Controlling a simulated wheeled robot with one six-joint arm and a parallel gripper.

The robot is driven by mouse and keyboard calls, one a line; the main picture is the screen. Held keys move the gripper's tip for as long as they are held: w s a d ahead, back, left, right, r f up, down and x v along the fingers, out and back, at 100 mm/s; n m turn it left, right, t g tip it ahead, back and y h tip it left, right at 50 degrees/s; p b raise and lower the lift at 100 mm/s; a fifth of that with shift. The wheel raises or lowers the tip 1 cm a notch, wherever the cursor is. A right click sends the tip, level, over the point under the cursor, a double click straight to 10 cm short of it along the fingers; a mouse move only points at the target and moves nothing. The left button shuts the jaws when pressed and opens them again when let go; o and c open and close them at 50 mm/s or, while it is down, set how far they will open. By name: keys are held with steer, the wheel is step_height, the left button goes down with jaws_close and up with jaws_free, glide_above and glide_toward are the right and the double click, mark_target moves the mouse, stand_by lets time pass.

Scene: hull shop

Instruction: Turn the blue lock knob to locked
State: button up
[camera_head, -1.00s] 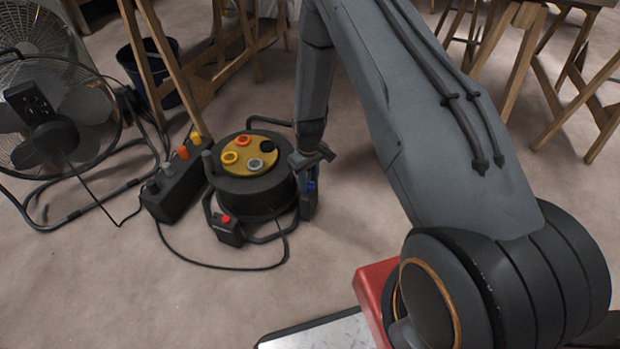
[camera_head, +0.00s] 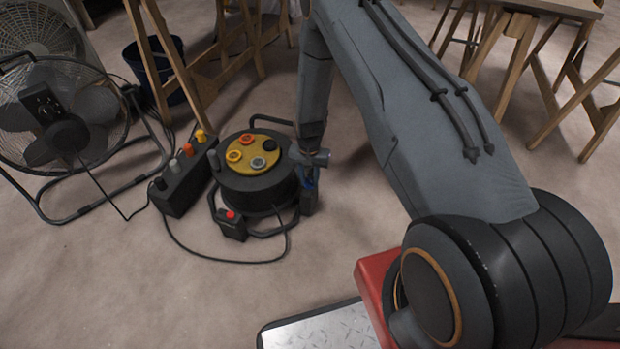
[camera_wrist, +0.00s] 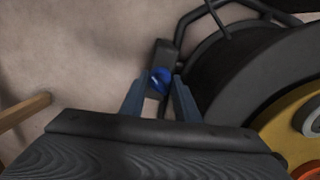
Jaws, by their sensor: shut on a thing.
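The blue lock knob (camera_wrist: 160,79) shows between the two fingertips of my gripper (camera_wrist: 158,83) in the wrist view. It sits on a small dark block on the frame of the black cable reel (camera_wrist: 215,65). My gripper is shut on the knob, one finger on each side. In the head view my gripper (camera_head: 308,176) is at the right side of the reel (camera_head: 254,193), where only a little blue shows below my wrist. The knob's pointer and any lock marking are hidden or too small to read.
The reel has a yellow socket plate (camera_head: 252,155) and a small box with a red button (camera_head: 231,222). A black power block (camera_head: 186,180) with coloured plugs and a fan (camera_head: 62,120) stand to the left. Wooden trestles (camera_head: 165,60) stand behind. A cable loops over the floor in front.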

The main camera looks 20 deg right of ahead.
mark_target(310, 180)
steer(key=shift+m, duration=0.7)
steer(key=o, duration=1)
steer(key=shift+o, duration=0.2)
steer(key=shift+s+r+p, duration=0.1)
steer(key=shift+r+p, duration=1.25)
steer(key=shift+r, duration=2.55)
